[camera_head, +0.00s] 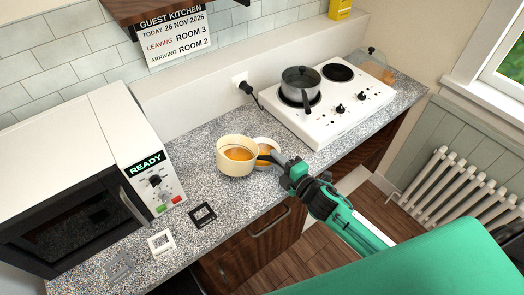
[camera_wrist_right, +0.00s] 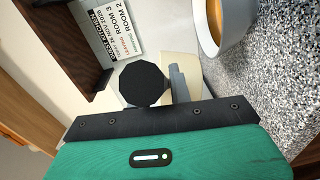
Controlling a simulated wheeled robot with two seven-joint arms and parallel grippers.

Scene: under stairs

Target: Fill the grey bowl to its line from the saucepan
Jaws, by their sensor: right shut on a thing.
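The cream saucepan (camera_head: 224,163) holds orange liquid and is left of my right gripper in the head view. My right gripper (camera_head: 284,168) is shut on its dark handle (camera_head: 268,157). The grey bowl (camera_head: 273,143) is pale, holds orange liquid, and is right behind the saucepan, partly hidden by the pan and handle. Its side and orange content show in the right wrist view (camera_wrist_right: 208,38). A cream piece of the saucepan (camera_wrist_right: 185,66) and the round black handle end also show there. I cannot tell whether the pan touches the counter or is tilted. The bowl's line is not visible. My left gripper is not in view.
A white hob (camera_head: 325,117) with a lidded dark pot (camera_head: 300,80) stands behind right. A microwave (camera_head: 85,170) stands at left. Small square tags (camera_head: 203,214) lie on the speckled counter (camera_head: 235,205). A shelf (camera_head: 150,8) overhangs the back.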

